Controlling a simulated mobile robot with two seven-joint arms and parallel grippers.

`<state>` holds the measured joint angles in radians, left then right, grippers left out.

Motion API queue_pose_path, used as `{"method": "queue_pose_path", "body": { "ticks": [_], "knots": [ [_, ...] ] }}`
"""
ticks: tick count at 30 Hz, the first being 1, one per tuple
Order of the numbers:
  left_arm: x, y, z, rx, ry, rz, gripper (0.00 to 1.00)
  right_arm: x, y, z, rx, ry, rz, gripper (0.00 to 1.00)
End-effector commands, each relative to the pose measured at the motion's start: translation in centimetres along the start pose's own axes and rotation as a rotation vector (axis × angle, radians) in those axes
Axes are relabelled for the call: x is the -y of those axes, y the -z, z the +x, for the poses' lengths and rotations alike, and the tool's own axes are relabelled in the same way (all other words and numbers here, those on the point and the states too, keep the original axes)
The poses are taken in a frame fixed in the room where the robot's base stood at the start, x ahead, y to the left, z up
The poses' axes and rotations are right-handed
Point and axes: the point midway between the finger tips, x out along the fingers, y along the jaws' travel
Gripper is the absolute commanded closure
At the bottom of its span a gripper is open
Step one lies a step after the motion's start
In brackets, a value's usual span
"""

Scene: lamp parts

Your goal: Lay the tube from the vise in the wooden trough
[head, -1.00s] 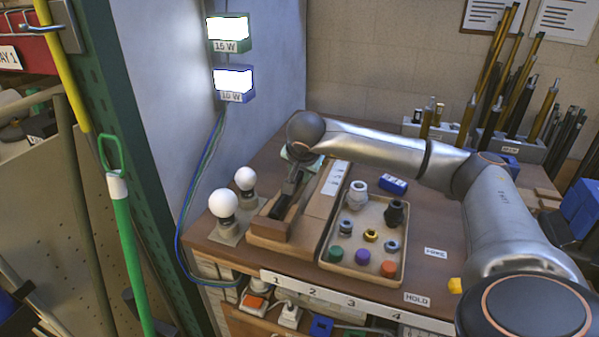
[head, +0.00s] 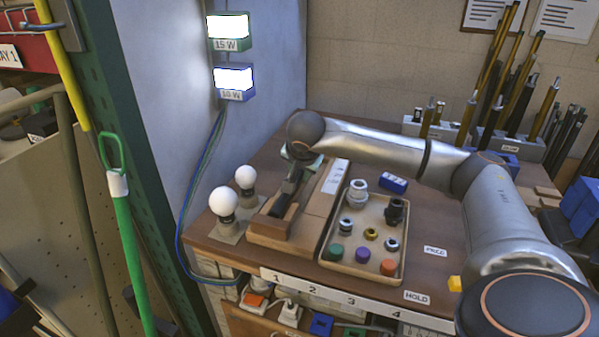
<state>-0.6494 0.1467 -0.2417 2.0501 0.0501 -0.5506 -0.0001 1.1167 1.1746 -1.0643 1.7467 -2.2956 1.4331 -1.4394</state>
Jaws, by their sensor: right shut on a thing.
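The wooden trough (head: 284,238) sits at the left front of the bench, beside the parts tray. My right arm comes in from the right, and its dark gripper (head: 283,206) points down into the trough. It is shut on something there. I take this to be the tube, but the gripper and trough walls hide it, so I cannot tell how it lies. A blue block at the right edge (head: 581,208) may be the vise; it is cut off by the frame. My left gripper is out of view.
Two white bulbs (head: 223,202) (head: 245,178) stand close left of the trough. A tray (head: 334,262) of fittings and coloured caps lies to its right. Racks of upright tubes (head: 512,147) stand at the back right.

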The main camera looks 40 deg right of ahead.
Motion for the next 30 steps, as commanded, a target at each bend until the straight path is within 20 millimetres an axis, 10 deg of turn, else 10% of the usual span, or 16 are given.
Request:
{"method": "queue_pose_path", "body": {
  "ticks": [22, 23, 30],
  "knots": [
    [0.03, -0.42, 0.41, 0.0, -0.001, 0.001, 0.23, -0.54, -1.01, 1.08, 0.013, -0.011, -0.006, 1.0],
    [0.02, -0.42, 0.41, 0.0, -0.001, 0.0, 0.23, -0.53, -1.01, 1.09, 0.013, -0.011, -0.006, 0.67],
    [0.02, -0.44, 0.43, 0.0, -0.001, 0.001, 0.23, -0.56, -1.03, 1.1, 0.013, -0.012, -0.006, 0.4]
  ]
}}
